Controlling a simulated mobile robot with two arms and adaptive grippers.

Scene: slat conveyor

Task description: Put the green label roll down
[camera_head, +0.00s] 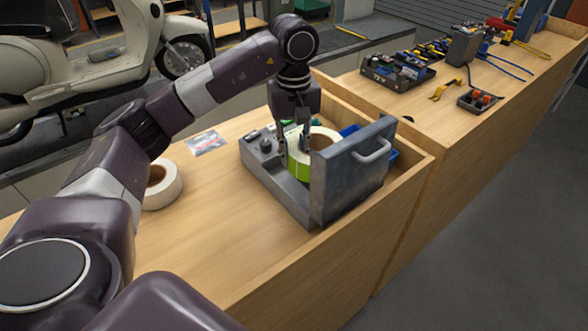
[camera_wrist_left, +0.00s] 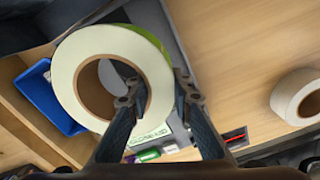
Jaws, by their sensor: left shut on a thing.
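The green label roll (camera_head: 299,165) has a green outer face, white sides and a brown core. In the head view it is in or just above the grey machine (camera_head: 275,187) with its raised panel; I cannot tell whether it touches the machine. My left gripper (camera_head: 293,148) is shut on the roll's wall. In the left wrist view the gripper (camera_wrist_left: 155,92) has one finger inside the core and the other outside the roll (camera_wrist_left: 84,52). My right gripper is not in view.
A white roll (camera_head: 163,186) lies on the wooden bench left of the machine. A blue bin (camera_head: 391,156) is behind the panel (camera_head: 345,178). A flat printed packet (camera_head: 206,143) lies on the bench. Bare wood lies in front of the machine.

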